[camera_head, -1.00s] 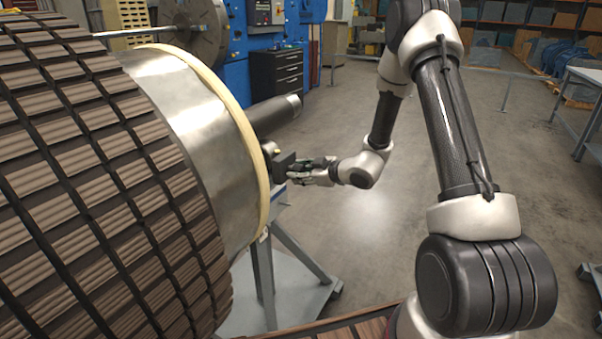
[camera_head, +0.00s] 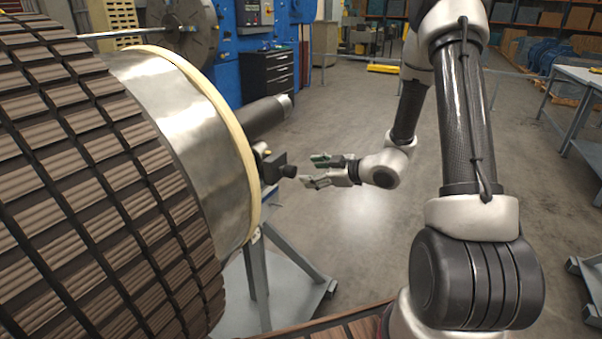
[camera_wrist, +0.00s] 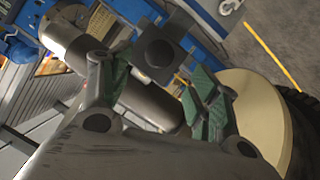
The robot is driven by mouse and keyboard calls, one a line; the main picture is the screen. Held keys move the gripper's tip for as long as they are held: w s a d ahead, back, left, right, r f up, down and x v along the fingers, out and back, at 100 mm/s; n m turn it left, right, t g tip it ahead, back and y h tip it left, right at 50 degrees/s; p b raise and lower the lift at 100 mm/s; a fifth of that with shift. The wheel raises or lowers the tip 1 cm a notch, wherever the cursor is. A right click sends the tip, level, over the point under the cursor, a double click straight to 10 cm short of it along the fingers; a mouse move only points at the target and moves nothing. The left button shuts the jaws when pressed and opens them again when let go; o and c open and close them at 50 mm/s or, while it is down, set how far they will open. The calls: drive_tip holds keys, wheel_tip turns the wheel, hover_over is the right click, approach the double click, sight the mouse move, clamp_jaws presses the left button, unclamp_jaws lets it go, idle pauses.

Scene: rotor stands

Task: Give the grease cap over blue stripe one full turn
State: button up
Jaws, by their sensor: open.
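A dark round cap (camera_head: 289,171) sits on a dark block (camera_head: 271,166) at the end face of the rotor (camera_head: 205,130). I cannot make out a blue stripe by it. My gripper (camera_head: 312,169) is open and empty, just right of the cap and clear of it, fingers pointing at it. In the wrist view the cap (camera_wrist: 160,53) shows beyond and between the green-padded fingertips of my gripper (camera_wrist: 162,85).
The rotor's ribbed brown body (camera_head: 90,190) fills the left side. A grey shaft (camera_head: 265,114) sticks out behind the cap. A grey stand (camera_head: 262,280) is below. The floor (camera_head: 350,220) around my gripper is clear.

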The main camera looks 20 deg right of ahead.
drive_tip(key=shift+v, duration=1.25)
